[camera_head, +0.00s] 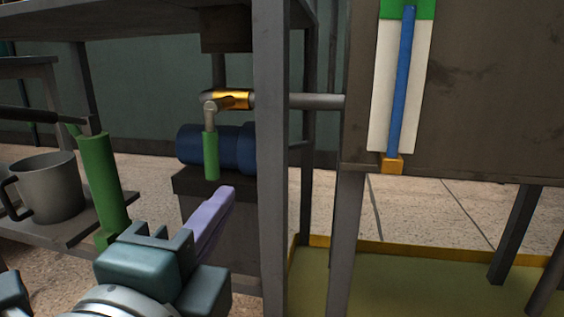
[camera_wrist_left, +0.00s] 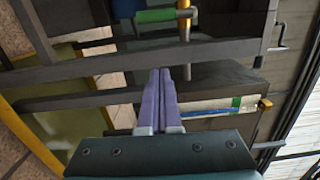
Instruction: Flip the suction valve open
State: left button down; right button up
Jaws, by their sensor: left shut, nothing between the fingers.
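The suction valve has a brass body (camera_head: 232,98) on a grey pipe. Its lever hangs straight down and ends in a green handle (camera_head: 210,156). In the left wrist view the green handle (camera_wrist_left: 155,15) lies across the top edge, beside the brass body (camera_wrist_left: 184,8). My left gripper (camera_head: 226,194) has purple fingers, shut with nothing between them. In the head view its tips are just below and right of the handle's lower end, apart from it. In the wrist view the fingers (camera_wrist_left: 161,74) point toward the valve. My right gripper is not in view.
A grey rack post (camera_head: 271,200) stands close right of my left gripper. A blue cylinder (camera_head: 200,146) sits behind the handle. A green hand pump (camera_head: 102,180) and a metal mug (camera_head: 50,187) stand at left. A gauge panel (camera_head: 381,90) hangs on a tank at right.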

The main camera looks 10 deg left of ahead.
aim_at(211, 146)
pick_arm(q)
jog(key=w+a+b, duration=0.3)
jog(key=w+a, duration=0.1)
jog(key=w, duration=0.6)
jog(key=shift+w, duration=0.3)
jog(key=shift+r, duration=0.1)
